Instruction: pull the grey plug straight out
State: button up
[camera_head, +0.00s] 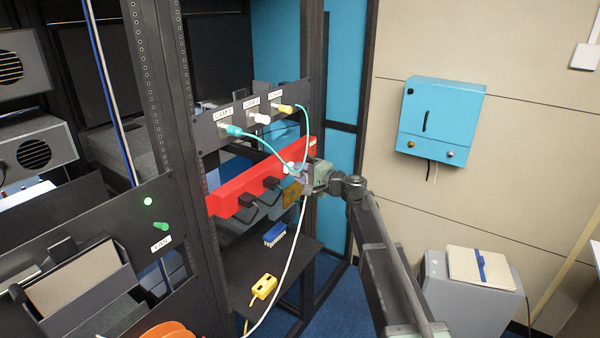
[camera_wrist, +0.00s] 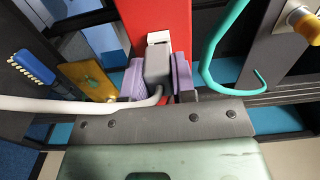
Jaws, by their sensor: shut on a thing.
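The grey plug (camera_wrist: 158,68) is in the middle of the wrist view, between the two purple finger pads of my gripper (camera_wrist: 158,82). My gripper is shut on it. The plug's far end meets a white socket face (camera_wrist: 158,37) on the red strip (camera_wrist: 170,14); I cannot tell how deep it sits. A white cable (camera_wrist: 60,105) leaves the plug and runs left. In the head view my gripper (camera_head: 305,177) is at the right end of the red strip (camera_head: 235,190), and the plug is mostly hidden there.
Two black plugs (camera_head: 247,202) sit along the strip. An orange plate (camera_wrist: 86,76) is close to the left finger. A teal cable (camera_wrist: 212,72) loops near the right finger. A blue connector (camera_head: 275,234) and a yellow box (camera_head: 263,287) lie on the shelf below. A dark rack post (camera_head: 312,100) stands close by.

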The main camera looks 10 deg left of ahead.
jog(key=shift+v, duration=1.5)
jog(key=shift+v, duration=1.45)
